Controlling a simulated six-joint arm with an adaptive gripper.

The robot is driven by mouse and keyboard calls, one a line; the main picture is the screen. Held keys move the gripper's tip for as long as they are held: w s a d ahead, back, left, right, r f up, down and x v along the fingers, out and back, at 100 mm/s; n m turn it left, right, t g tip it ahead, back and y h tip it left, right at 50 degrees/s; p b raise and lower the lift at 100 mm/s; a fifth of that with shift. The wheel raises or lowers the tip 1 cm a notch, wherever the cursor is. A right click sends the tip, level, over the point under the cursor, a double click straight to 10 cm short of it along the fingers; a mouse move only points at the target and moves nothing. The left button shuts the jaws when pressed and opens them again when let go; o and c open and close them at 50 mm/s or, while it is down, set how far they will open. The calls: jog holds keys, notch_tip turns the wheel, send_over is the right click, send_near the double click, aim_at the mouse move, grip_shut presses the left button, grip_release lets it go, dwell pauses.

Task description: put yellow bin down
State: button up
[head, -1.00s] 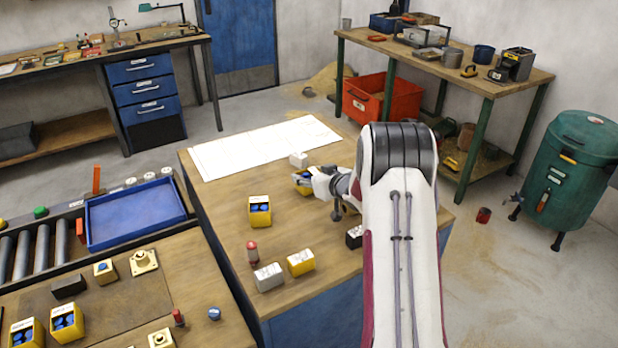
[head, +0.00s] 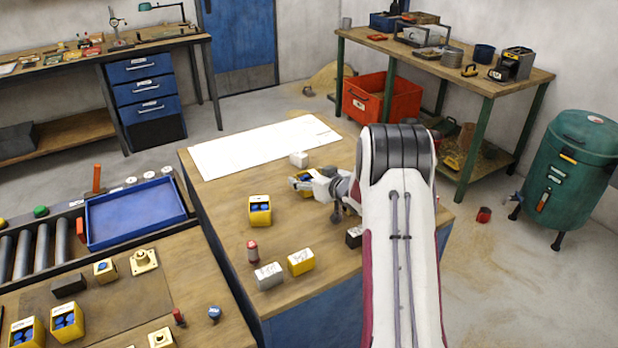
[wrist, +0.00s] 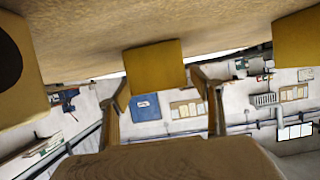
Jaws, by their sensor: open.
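A yellow bin (head: 305,192) with blue contents stands on the middle table, partly hidden by my gripper (head: 299,184). In the wrist view, where the scene appears upside down, the yellow bin (wrist: 156,68) rests against the tabletop, just ahead of and between the two fingers. My gripper (wrist: 161,96) is open, with a finger at each side of the bin and light gaps showing beside it. Another yellow bin (head: 260,217) with blue contents stands to the left on the same table.
A white block (head: 299,159) stands close behind the bin, near the white sheet (head: 262,147). A red-topped piece (head: 252,251), a grey-white box (head: 269,275) and a yellow box (head: 301,262) stand nearer the front. Bare tabletop lies between them.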

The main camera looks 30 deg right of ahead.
jog(key=shift+r, duration=0.15)
jog(key=shift+v, duration=0.8)
jog(key=v, duration=0.3)
jog(key=shift+s+r, duration=0.25)
jog(key=shift+r, duration=0.05)
notch_tip(320, 180, up, 7)
jog(key=shift+f, duration=0.2)
jog(key=shift+w, duration=0.1)
